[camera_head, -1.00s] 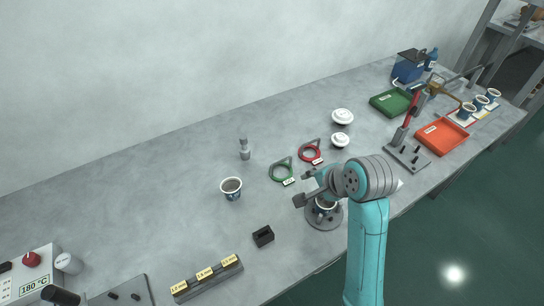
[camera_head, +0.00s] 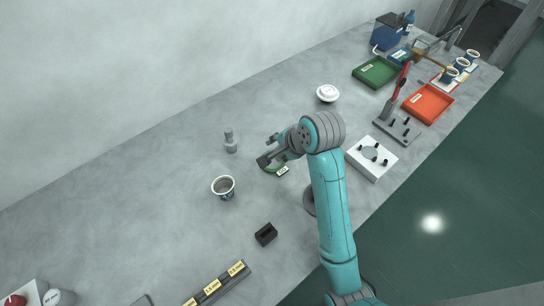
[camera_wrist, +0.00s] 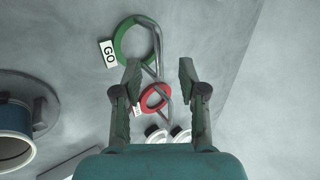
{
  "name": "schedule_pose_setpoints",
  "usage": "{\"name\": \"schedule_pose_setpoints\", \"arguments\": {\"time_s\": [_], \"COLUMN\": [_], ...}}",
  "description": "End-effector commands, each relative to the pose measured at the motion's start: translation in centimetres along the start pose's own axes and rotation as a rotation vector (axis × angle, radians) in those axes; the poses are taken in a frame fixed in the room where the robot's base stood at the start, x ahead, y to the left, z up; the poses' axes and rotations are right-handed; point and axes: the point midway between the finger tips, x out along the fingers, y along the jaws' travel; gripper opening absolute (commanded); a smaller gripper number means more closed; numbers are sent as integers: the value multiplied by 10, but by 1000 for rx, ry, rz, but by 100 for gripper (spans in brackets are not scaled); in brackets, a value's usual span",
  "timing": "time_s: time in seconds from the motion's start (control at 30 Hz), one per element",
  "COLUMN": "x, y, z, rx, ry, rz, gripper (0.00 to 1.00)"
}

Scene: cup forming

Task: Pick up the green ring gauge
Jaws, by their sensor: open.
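The green ring gauge (camera_head: 269,169) lies flat on the grey bench, partly hidden by my gripper in the head view. In the wrist view the green ring (camera_wrist: 119,50) is beyond the fingertips, up and to the left, with a white GO tag and a thin grey handle. My gripper (camera_wrist: 160,72) is open and empty. The handle shows in the gap between its fingers; I cannot tell the height between them. In the head view my gripper (camera_head: 264,161) is over the gauge.
A red ring gauge (camera_wrist: 144,98) lies close by, seen between the fingers in the wrist view. A cup (camera_head: 223,188) and a grey metal piece (camera_head: 231,143) stand to the left. A white block with pegs (camera_head: 371,160) is to the right.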

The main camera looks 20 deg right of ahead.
Motion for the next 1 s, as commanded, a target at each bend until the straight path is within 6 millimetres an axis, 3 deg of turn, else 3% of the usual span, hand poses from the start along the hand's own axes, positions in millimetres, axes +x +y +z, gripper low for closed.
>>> {"name": "schedule_pose_setpoints", "arguments": {"time_s": [0.4,0.67,0.7,0.87,1.0], "x": [48,51,51,51,51], "y": [1,1,1,1,1], "z": [4,4,4,4,4], "rx": [0,0,0,0,0], "ry": [0,0,0,0,0], "rz": [1,1,1,0,0], "gripper": [41,41,39,0,0]}}
